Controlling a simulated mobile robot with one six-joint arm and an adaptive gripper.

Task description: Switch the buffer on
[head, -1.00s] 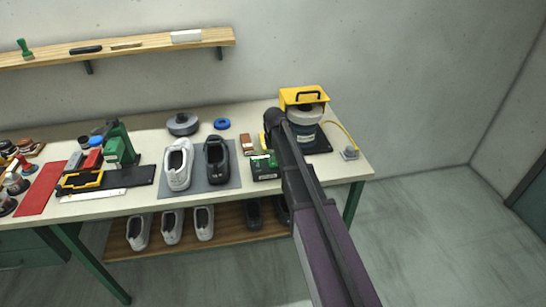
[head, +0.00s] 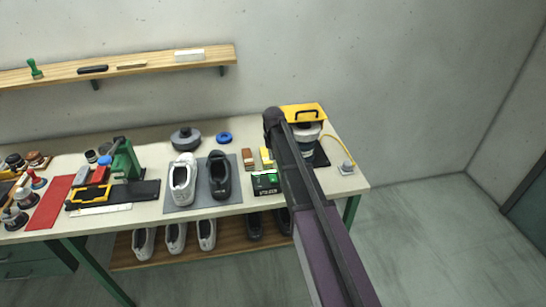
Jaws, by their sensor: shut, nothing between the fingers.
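The buffer, with a yellow hood (head: 304,112) and carry handle over a pale drum (head: 309,132), stands at the right end of the bench on a black base (head: 322,155). My arm crosses in front of it and hides its left and lower front. A yellow cable runs from it to a small grey box (head: 346,168) near the bench's right edge. I see no switch clearly. My gripper is hidden behind my arm, so its place relative to the buffer cannot be seen.
A green-and-black box (head: 265,182), a brown block (head: 248,159) and a yellow block (head: 266,157) lie left of my arm. A white shoe (head: 182,183) and a black shoe (head: 219,177) stand on a grey mat (head: 201,200). The floor at right is clear.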

